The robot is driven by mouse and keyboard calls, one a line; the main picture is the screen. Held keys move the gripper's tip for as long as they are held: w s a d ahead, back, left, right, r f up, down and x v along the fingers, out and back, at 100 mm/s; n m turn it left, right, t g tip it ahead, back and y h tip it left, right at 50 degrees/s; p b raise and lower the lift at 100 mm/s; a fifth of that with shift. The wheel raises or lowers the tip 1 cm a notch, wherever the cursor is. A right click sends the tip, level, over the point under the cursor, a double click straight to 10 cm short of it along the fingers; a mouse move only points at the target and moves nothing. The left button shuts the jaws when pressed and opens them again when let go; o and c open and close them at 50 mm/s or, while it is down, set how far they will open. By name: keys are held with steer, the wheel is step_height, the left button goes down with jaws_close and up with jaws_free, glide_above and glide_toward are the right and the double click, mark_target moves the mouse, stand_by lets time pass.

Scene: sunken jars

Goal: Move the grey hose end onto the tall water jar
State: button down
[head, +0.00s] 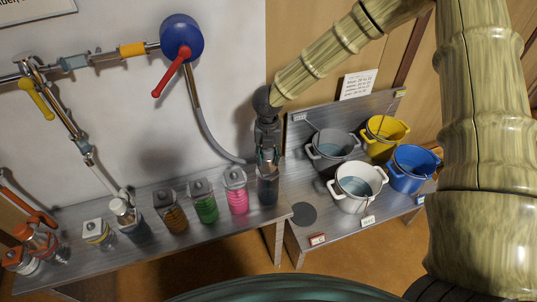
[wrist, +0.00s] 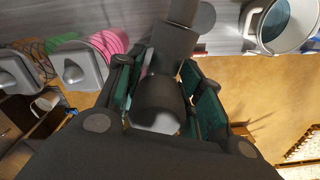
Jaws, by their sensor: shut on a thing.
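The grey hose (head: 212,138) hangs from the blue wall wheel and curves down to my gripper (head: 267,156), which is over the right end of the jar bench. The jaws are shut on a dark grey cylindrical piece (wrist: 165,88), seemingly the hose end; it also fills the space between the fingers in the wrist view. A dark upright cylinder (head: 267,189) shows directly below the gripper; I cannot tell whether it is a jar or touches the hose end. A white-capped jar (head: 127,217) with clear, dark-looking contents stands further left, under a pipe outlet.
Pink (head: 237,195), green (head: 204,205) and brown (head: 171,213) jars stand left of the gripper. White (head: 350,200), grey (head: 318,158), blue (head: 402,180) and yellow (head: 372,137) buckets stand on the right bench. A red lever (head: 170,78) is on the wall.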

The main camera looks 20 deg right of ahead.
steer(key=c, duration=0.9)
jaws_free()
steer(key=shift+o, duration=0.5)
steer(key=o, duration=0.4)
step_height(320, 180, up, 6)
steer(key=p, duration=0.5)
steer(key=shift+r, duration=0.1)
